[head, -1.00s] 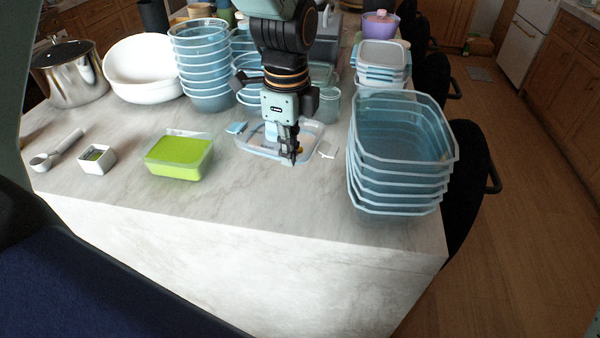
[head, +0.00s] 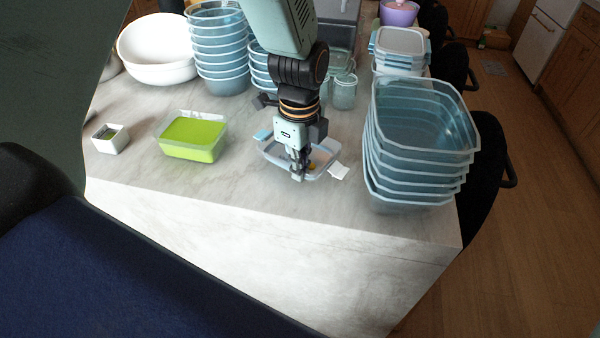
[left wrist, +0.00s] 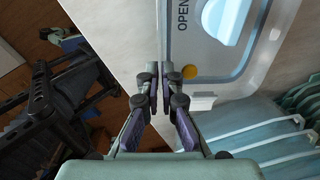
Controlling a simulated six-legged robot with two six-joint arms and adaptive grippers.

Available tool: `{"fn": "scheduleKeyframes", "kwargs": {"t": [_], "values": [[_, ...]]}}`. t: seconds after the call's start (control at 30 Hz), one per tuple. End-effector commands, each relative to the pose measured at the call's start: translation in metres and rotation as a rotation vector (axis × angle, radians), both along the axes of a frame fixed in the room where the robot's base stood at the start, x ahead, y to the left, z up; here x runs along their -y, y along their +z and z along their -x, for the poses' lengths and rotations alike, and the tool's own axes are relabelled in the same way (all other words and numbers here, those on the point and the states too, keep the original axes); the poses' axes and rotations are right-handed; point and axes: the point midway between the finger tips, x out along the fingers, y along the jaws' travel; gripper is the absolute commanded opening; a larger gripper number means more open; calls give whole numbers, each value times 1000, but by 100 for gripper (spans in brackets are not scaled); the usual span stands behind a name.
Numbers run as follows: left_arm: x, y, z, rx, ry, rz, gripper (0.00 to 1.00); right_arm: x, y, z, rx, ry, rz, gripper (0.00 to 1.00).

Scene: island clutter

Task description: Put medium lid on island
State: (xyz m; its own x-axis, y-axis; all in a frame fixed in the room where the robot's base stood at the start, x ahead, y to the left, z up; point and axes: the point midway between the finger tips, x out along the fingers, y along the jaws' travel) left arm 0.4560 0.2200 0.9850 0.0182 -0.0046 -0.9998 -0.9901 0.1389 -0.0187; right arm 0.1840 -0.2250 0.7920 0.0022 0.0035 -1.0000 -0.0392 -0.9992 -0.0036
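The medium lid (head: 270,150) is a translucent, pale-blue-rimmed rectangle with light blue clips, over the grey marble island (head: 240,192) near its front edge. In the left wrist view the lid (left wrist: 207,72) shows the letters "OPEN", a blue clip and an orange-yellow round spot. My left gripper (head: 298,177) points down at the lid's near edge. In the left wrist view its fingers (left wrist: 162,78) are close together with the lid's rim between them. I cannot tell whether the lid touches the island or is slightly above it. My right gripper is not in view.
Stacked large blue bins (head: 420,150) stand close on the right. A green container (head: 193,137) and a small white dish (head: 110,139) are on the left. White bowls (head: 157,50), round tubs (head: 220,50) and smaller containers (head: 400,45) fill the back. The front marble strip is clear.

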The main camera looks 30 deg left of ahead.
Motion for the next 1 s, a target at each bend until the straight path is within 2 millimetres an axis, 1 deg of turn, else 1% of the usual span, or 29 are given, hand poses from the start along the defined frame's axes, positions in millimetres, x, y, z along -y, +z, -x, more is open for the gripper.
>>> {"fn": "scheduleKeyframes", "kwargs": {"t": [0.03, 0.13, 0.43, 0.5, 0.73, 1.0], "values": [[0, -10, 1, -4, 0, -1, 0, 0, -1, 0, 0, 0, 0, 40], [0, -20, 0, -2, 0, 0, 0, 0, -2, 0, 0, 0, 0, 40], [0, -21, 0, 0, 0, 0, 0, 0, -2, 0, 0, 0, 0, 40], [0, -21, 0, 0, 0, 0, 8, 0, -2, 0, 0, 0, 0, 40], [0, -21, 0, -1, 0, 0, 28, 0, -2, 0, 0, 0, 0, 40], [0, -20, 0, -1, 1, 0, 28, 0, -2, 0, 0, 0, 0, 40]]}}
